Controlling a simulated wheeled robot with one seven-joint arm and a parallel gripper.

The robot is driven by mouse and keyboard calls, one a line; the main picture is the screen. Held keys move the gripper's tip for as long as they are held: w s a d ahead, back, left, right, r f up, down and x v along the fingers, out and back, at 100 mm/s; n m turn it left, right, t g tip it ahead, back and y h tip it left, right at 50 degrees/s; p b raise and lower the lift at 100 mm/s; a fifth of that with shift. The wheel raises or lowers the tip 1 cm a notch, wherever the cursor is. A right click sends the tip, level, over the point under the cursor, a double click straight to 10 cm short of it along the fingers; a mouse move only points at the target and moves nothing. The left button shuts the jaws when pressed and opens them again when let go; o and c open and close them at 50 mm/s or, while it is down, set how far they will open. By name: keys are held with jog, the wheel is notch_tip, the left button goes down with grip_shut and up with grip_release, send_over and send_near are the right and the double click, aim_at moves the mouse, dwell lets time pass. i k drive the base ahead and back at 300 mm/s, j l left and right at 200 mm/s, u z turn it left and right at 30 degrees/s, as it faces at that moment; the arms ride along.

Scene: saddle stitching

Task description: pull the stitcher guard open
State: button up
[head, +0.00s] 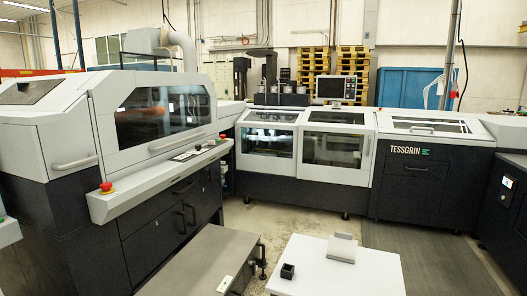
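A long white and dark grey stitching line fills the head view. Its middle unit has two windowed guards side by side, a left one (268,140) and a right one (333,149). No label shows which guard is the stitcher's. My gripper is not in view.
A white table (320,280) stands in front, holding a small black cup (288,271) and a grey block (341,248). A grey bench (205,262) is left of it. Bare floor (285,216) lies between these and the middle unit. A monitor (336,88) stands above the line.

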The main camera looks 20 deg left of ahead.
aim_at(267, 143)
jog(key=i+l+z, duration=0.5)
jog(key=i, duration=0.35)
jog(key=i+l+z, duration=0.25)
jog(key=i, duration=0.15)
jog(key=i+z, duration=0.25)
jog(key=i, duration=0.2)
jog(key=i+u, duration=0.45)
jog(key=i, duration=0.35)
jog(key=i+l+u, duration=0.2)
jog(key=i+u, duration=0.25)
jog(key=i, duration=0.3)
jog(key=i+u, duration=0.1)
jog(key=i, duration=1.8)
jog(key=i+u, duration=0.35)
jog(key=i, duration=0.2)
jog(key=i+l+u, duration=0.1)
jog(key=i+u, duration=0.25)
jog(key=i, duration=0.2)
jog(key=i+l+u, duration=0.35)
jog(key=i, duration=0.2)
jog(key=i+j+u, duration=0.2)
jog(key=i+u, duration=0.25)
jog(key=i+j+u, duration=0.1)
jog(key=i+u, duration=0.65)
jog(key=u, duration=0.2)
jog(key=i, duration=0.85)
jog(key=i+j+z, duration=0.1)
jog(key=i, duration=0.7)
jog(key=i+j, duration=0.15)
jog(key=i, duration=0.7)
